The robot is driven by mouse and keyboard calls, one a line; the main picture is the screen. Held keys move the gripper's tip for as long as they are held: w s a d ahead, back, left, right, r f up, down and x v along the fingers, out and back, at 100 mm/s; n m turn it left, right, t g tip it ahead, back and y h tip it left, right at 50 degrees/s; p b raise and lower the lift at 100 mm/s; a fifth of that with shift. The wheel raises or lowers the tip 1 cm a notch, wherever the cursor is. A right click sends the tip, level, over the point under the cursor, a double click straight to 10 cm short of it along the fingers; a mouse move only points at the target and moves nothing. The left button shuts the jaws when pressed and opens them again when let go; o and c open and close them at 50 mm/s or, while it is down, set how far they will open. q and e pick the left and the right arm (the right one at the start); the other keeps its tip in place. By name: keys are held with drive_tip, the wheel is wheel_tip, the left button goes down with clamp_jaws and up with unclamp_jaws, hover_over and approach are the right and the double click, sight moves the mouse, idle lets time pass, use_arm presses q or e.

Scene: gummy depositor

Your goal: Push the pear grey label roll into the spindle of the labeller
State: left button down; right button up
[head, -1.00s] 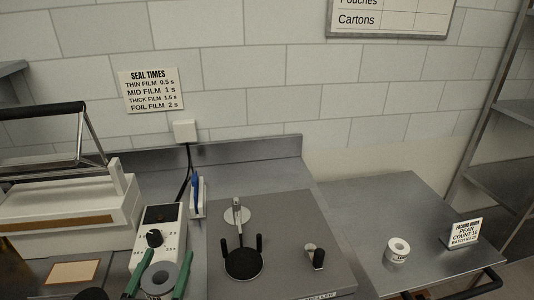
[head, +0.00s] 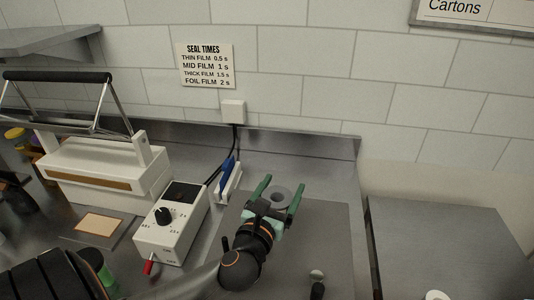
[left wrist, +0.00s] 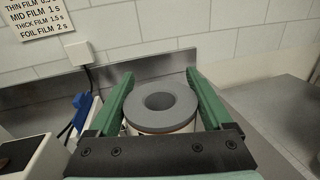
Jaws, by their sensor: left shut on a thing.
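The label roll, with a grey top and a pale side, is between the green fingers of my left gripper (head: 276,196), which is shut on it. Its top (head: 279,194) shows beyond the wrist. In the left wrist view the roll (left wrist: 162,104) sits upright between both fingers, its round hole facing up. The labeller (head: 335,222) is the grey plate under the gripper. I cannot see the spindle; the gripper and roll cover that part of the plate. No spindle tip is clear in the hole, and I cannot tell the gap below. My right gripper is not in view.
A white control box (head: 171,225) with a knob and red-tipped lever stands left of the labeller. A sealer (head: 105,172) is farther left. A blue-handled item in a white holder (head: 228,180) stands close behind. Another white roll (head: 436,296) is on the right table.

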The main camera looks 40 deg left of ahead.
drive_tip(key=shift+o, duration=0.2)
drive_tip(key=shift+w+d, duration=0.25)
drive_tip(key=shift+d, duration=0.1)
use_arm(q)
drive_tip(key=w+a+r+n+g+y, duration=0.2)
drive_tip(key=w+a+r+n+y, duration=0.1)
drive_tip(key=a, duration=0.7)
drive_tip(key=shift+n+y, duration=0.5)
drive_tip(key=shift+y, duration=0.5)
drive_tip(key=shift+w+f, duration=0.1)
wheel_tip(320, 180, down, 6)
drive_tip(key=b, duration=0.4)
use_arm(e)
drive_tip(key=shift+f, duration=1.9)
use_arm(q)
drive_tip(key=shift+d+f, duration=0.1)
drive_tip(key=shift+f, duration=0.05)
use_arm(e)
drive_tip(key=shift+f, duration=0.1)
use_arm(q)
drive_tip(key=shift+f+b, duration=0.6)
drive_tip(key=shift+f, duration=0.3)
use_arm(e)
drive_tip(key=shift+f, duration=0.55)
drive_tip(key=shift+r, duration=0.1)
